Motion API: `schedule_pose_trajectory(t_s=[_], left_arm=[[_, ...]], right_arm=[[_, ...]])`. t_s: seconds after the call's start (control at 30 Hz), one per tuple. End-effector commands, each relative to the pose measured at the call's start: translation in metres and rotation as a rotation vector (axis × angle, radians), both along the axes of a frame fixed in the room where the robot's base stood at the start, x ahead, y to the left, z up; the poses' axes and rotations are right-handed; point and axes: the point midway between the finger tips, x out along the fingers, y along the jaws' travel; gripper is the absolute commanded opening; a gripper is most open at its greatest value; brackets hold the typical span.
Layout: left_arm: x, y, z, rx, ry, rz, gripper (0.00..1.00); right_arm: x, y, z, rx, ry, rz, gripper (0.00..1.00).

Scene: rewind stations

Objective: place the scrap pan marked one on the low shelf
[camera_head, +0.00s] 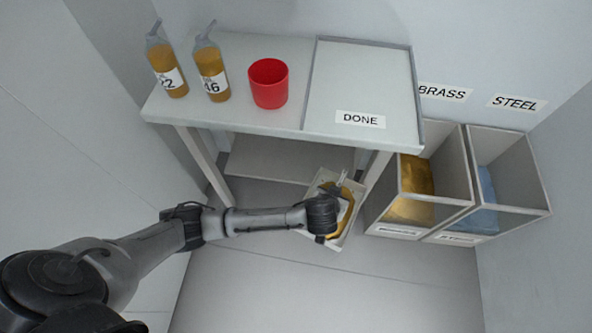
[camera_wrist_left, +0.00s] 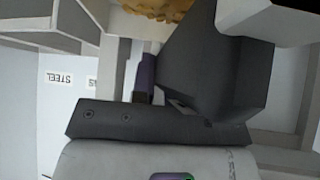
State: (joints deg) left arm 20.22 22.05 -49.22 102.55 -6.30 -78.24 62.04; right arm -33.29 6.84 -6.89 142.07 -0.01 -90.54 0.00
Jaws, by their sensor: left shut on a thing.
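A pale scrap pan (camera_head: 358,206) with yellow-brown scrap in it is in front of the table, near the right end of the low shelf (camera_head: 275,160). My left gripper (camera_head: 324,222) is shut on the pan; the arm hides part of it and I cannot read its mark. In the left wrist view the dark gripper (camera_wrist_left: 200,75) fills the middle, with yellow scrap (camera_wrist_left: 155,8) at the top edge. The low shelf lies under the table top and its visible part is empty. My right gripper is not in view.
The table top (camera_head: 230,112) carries two numbered bottles (camera_head: 167,70) (camera_head: 212,75), a red cup (camera_head: 268,84) and a tray marked DONE (camera_head: 360,80). A brass bin (camera_head: 455,185) and a steel bin (camera_head: 520,180) stand right of the table. A table leg (camera_head: 205,165) stands at the shelf's left.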

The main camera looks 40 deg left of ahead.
Motion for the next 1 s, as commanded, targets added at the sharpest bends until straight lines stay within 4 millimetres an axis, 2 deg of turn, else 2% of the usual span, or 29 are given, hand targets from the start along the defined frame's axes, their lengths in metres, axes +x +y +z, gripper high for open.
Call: schedule_pose_trajectory(t_s=[0.03, 0.1, 0.23, 0.33, 0.5, 0.57, 0.7, 1.0], left_arm=[[0.000, 0.020, -0.021, 0.003, 0.000, 0.030, 0.00], [0.002, 0.046, -0.039, 0.003, -0.001, 0.062, 0.00], [0.009, 0.089, -0.062, 0.002, -0.003, 0.097, 0.00], [0.018, 0.122, -0.071, 0.002, -0.005, 0.107, 0.00], [0.047, 0.170, -0.067, -0.001, -0.008, 0.075, 0.00], [0.057, 0.182, -0.066, -0.003, -0.008, 0.046, 0.00], [0.077, 0.192, -0.065, -0.003, -0.008, -0.044, 0.00], [0.111, 0.194, -0.053, -0.005, -0.010, -0.279, 0.00]], right_arm=[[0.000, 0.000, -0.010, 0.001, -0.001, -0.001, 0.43], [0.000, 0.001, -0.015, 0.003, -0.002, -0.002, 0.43], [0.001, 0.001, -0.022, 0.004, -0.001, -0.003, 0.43], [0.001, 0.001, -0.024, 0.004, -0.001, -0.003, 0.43], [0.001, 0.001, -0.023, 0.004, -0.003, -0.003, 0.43], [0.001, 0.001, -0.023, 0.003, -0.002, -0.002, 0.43], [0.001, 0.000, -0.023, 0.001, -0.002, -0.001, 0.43], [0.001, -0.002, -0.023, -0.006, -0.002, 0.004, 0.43]])
